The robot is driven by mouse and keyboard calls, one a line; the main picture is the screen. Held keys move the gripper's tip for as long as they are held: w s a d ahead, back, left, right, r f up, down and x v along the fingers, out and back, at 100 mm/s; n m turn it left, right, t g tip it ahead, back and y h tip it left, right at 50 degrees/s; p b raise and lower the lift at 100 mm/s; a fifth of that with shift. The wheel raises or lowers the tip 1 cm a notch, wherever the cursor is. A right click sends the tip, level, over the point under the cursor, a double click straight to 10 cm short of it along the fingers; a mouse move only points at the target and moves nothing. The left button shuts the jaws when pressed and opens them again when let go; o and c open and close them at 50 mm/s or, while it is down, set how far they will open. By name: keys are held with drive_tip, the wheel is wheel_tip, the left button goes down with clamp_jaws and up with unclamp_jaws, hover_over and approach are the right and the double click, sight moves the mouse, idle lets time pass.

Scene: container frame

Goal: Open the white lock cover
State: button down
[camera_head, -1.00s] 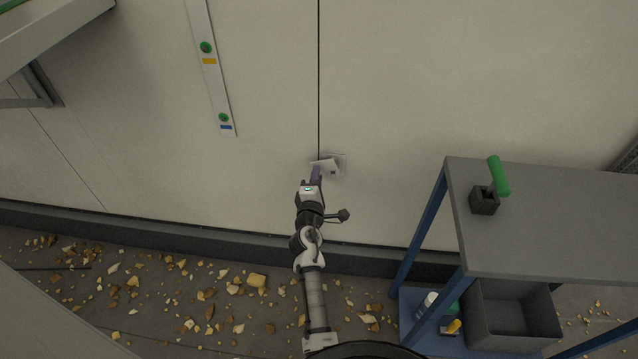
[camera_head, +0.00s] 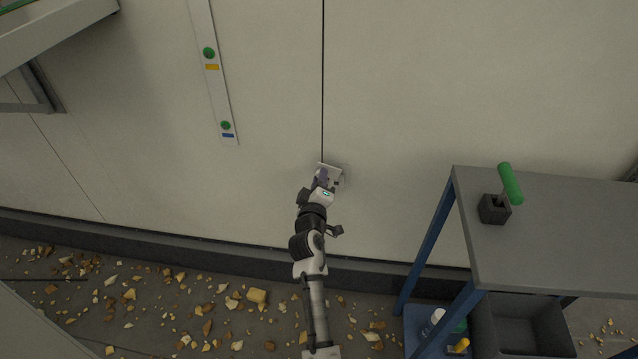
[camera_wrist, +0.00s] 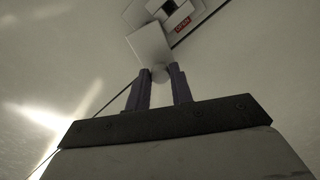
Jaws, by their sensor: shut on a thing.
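The white lock cover (camera_head: 329,167) is a small flap on the pale wall panel, by the dark vertical seam. In the wrist view the cover (camera_wrist: 150,44) stands tilted off its plate, with a small round white knob (camera_wrist: 160,74) at its near end. Beside it show a dark square recess and a red label (camera_wrist: 183,26). My gripper (camera_head: 322,178) is at the cover in the head view. In the wrist view my gripper's purple fingers (camera_wrist: 159,78) are shut on the knob. My gripper partly hides the cover in the head view.
A grey-topped blue-legged table (camera_head: 560,235) stands at the right, with a green-handled tool in a dark block (camera_head: 494,209). A strip with green buttons (camera_head: 221,95) is on the wall at left. Yellowish fragments litter the floor. The wall around the lock is clear.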

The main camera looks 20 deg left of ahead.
drive_tip(key=shift+r, duration=0.1)
idle(0.4)
drive_tip(key=c, duration=1.2)
unclamp_jaws()
drive_tip(key=shift+c, duration=0.2)
drive_tip(key=shift+s, duration=0.1)
